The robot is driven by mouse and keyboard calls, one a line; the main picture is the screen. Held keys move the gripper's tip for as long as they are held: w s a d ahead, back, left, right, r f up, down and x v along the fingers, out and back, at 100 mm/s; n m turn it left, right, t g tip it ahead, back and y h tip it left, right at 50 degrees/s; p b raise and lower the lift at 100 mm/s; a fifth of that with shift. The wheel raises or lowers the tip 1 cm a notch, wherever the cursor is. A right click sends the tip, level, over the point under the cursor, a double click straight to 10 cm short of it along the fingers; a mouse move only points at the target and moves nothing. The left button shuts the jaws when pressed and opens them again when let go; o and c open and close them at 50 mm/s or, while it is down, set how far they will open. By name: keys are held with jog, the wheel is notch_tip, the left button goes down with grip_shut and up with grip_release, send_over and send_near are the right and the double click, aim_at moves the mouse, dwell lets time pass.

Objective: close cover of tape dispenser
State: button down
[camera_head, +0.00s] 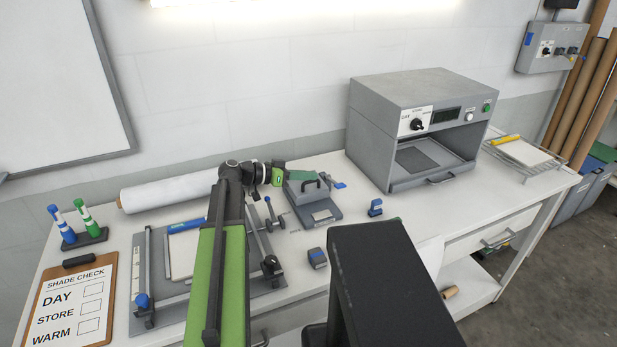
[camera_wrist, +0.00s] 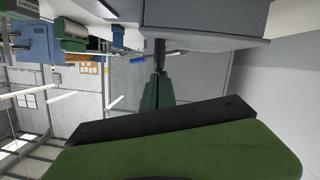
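I cannot tell for certain which item is the tape dispenser. A small blue item (camera_head: 375,207) shaped like one stands on the bench right of the grey press. Its cover cannot be made out.
A grey light cabinet (camera_head: 425,85) stands at the back right. A white roll (camera_head: 168,193), a pen stand (camera_head: 84,238), a clipboard (camera_head: 72,305) and a framed board (camera_head: 185,288) occupy the left. Bare bench lies between the blue item and the dark box.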

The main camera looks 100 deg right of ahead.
aim_at(306, 188)
jog(key=shift+a+f, duration=0.1)
notch_tip(306, 188, up, 5)
jog(key=d+p, duration=0.1)
jog(key=p, duration=0.4)
jog(key=p+v, duration=0.1)
jog(key=v, duration=0.8)
jog(key=shift+w+a+f+p, duration=0.25)
jog(key=shift+w+f+p, duration=0.05)
jog(key=shift+w, duration=0.15)
